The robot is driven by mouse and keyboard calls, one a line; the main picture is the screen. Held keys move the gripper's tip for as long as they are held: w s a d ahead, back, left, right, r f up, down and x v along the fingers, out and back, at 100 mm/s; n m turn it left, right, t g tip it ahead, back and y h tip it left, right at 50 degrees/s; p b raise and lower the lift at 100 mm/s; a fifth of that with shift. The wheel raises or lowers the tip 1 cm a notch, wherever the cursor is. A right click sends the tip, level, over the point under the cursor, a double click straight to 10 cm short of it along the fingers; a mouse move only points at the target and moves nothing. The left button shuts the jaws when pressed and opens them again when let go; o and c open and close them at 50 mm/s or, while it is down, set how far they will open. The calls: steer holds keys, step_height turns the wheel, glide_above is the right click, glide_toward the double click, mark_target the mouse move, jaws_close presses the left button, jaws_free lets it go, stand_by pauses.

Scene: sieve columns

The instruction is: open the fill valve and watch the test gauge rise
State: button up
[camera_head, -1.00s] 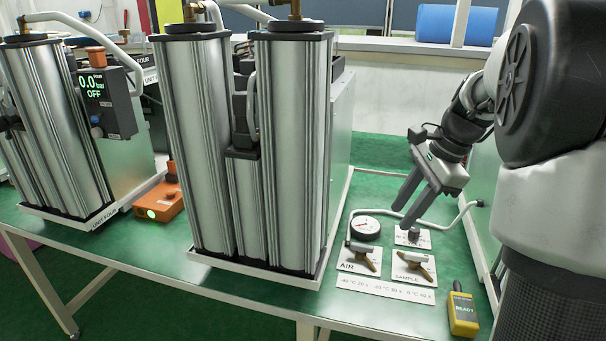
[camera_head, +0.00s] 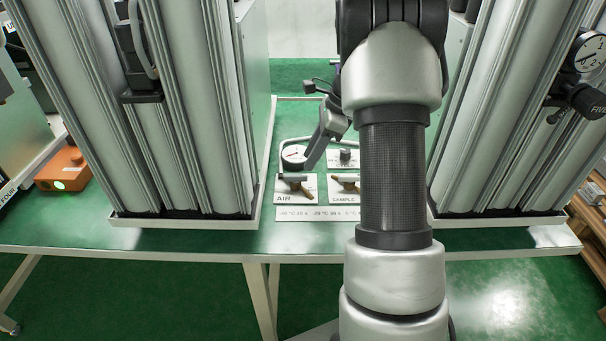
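The round white test gauge (camera_head: 293,156) lies on the green bench between two column units. Its needle is too small to read. In front of it is the plate marked AIR (camera_head: 283,197) with a brown-handled valve (camera_head: 296,183). A plate marked SAMPLE (camera_head: 343,199) with a similar valve (camera_head: 346,182) is to its right, partly behind my arm. Behind that is a small dark knob (camera_head: 345,155) on a white plate whose label I cannot read. My gripper (camera_head: 309,164) points down between the gauge and the knob. Its fingers overlap in view, so their gap is hidden. I see nothing held.
Tall silver columns (camera_head: 195,110) stand left and more columns (camera_head: 505,110) stand right, leaving a narrow bay. A pressure gauge (camera_head: 588,52) is on the right unit. An orange box (camera_head: 62,170) sits far left. A printed strip (camera_head: 300,213) lies at the bench front.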

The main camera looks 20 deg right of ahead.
mark_target(300, 175)
steer(key=b+x, duration=0.1)
steer(key=x, duration=0.5)
jaws_close()
